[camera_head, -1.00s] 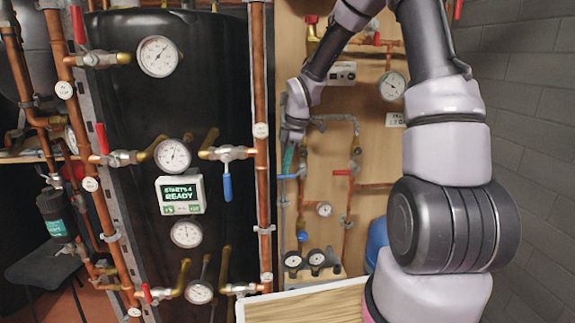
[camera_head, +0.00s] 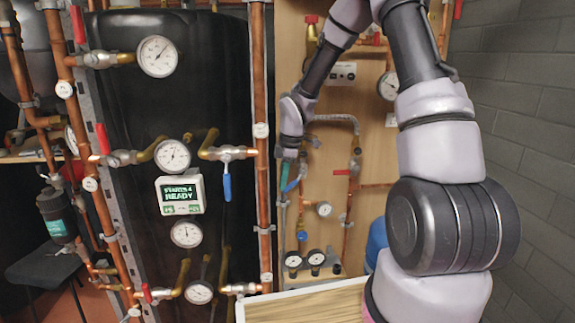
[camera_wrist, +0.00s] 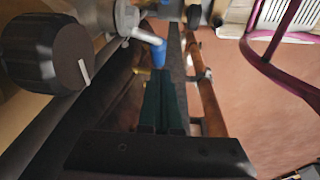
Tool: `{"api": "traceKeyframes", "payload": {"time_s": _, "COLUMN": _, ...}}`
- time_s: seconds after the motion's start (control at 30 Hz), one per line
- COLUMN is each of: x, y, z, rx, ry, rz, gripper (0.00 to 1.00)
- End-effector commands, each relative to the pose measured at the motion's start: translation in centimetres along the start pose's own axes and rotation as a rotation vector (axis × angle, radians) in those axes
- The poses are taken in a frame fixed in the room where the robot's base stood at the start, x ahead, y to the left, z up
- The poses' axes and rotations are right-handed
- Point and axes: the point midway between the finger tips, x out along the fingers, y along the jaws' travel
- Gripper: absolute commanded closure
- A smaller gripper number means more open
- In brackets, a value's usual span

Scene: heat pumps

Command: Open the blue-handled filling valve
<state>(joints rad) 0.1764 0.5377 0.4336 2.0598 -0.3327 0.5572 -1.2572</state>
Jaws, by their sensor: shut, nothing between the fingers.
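A blue valve handle (camera_head: 293,184) shows on the pipework of the wooden panel, close beside my gripper. It looks slanted. My gripper (camera_head: 284,181) points down there, its teal fingers shut and empty. In the wrist view, the shut fingers (camera_wrist: 165,80) reach towards a blue lever end (camera_wrist: 159,54) on a silver valve body (camera_wrist: 127,18). The fingertips are at or very near the blue end; I cannot tell whether they touch. Another blue lever (camera_head: 227,183) hangs straight down from a brass and silver valve on the black tank.
Copper pipe (camera_head: 262,150) runs upright just left of my gripper. Pressure gauges (camera_head: 323,209) and a red lever (camera_head: 341,172) are on the panel to the right. A black knob (camera_wrist: 48,64) is close in the wrist view. A wooden board (camera_head: 310,304) lies below.

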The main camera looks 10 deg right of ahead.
Motion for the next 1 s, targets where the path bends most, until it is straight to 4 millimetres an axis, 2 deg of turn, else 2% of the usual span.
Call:
{"api": "traceKeyframes", "payload": {"time_s": 0.4, "x": 2.0, "y": -0.1, "z": 1.3, "rx": 0.002, "ry": -0.001, "rz": -0.001, "gripper": 1.0}}
{"api": "traceKeyframes", "payload": {"time_s": 1.0, "x": 2.6, "y": -0.1, "z": 1.9, "rx": -0.005, "ry": -0.095, "rz": 0.0, "gripper": 1.0}}
